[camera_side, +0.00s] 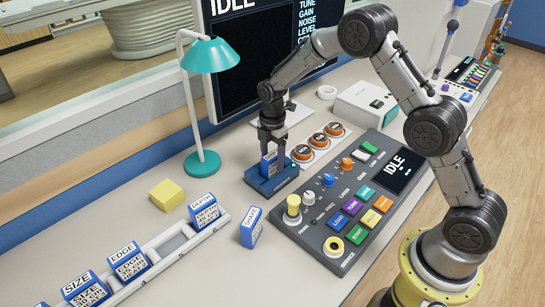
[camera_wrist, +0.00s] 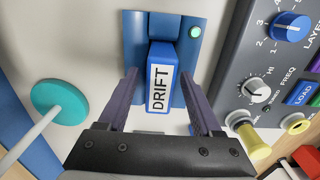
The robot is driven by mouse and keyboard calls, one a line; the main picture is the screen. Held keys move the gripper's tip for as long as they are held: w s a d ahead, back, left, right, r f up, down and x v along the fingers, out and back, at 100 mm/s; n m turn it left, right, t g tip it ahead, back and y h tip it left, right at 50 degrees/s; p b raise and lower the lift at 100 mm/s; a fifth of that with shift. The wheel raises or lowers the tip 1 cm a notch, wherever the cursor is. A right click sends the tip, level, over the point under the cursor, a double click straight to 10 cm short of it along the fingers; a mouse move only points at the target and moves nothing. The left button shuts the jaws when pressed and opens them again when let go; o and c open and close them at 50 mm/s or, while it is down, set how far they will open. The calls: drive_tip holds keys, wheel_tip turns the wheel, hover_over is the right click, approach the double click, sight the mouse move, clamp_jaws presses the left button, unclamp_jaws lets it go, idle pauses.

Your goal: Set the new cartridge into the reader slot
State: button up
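A blue cartridge with a white label reading DRIFT (camera_wrist: 160,88) stands in the blue reader (camera_wrist: 133,25), its lower end at the slot. How deep it sits I cannot tell. In the side view this cartridge (camera_side: 269,166) is partly covered by my fingers above the reader (camera_side: 272,188). My gripper (camera_wrist: 158,78) is open, one finger on each side of the cartridge, with a gap showing. It points down over the reader in the side view (camera_side: 271,155). Another blue cartridge (camera_side: 251,228) with a white label lies loose on the desk; its word is hard to read.
A white rack (camera_side: 172,243) holds cartridges marked DEPTH (camera_side: 206,212), EDGE (camera_side: 128,262) and SIZE (camera_side: 85,290), with an empty place. A yellow block (camera_side: 167,194), a teal lamp (camera_side: 211,55) and a grey control panel (camera_side: 335,225) stand around the reader. A green light (camera_wrist: 195,32) shows on the reader.

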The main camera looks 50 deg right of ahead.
drive_tip(key=s+r+m+t, duration=0.1)
drive_tip(key=s+r+m, duration=0.3)
drive_tip(key=r, duration=1.5)
drive_tip(key=s+r+m+t, duration=0.2)
drive_tip(key=s+r+m, duration=0.3)
drive_tip(key=s, duration=0.5)
drive_tip(key=s+m+t, duration=0.2)
drive_tip(key=s+m, duration=0.7)
drive_tip(key=s, duration=1)
drive_tip(key=shift+a+t, duration=0.25)
drive_tip(key=shift+t, duration=0.05)
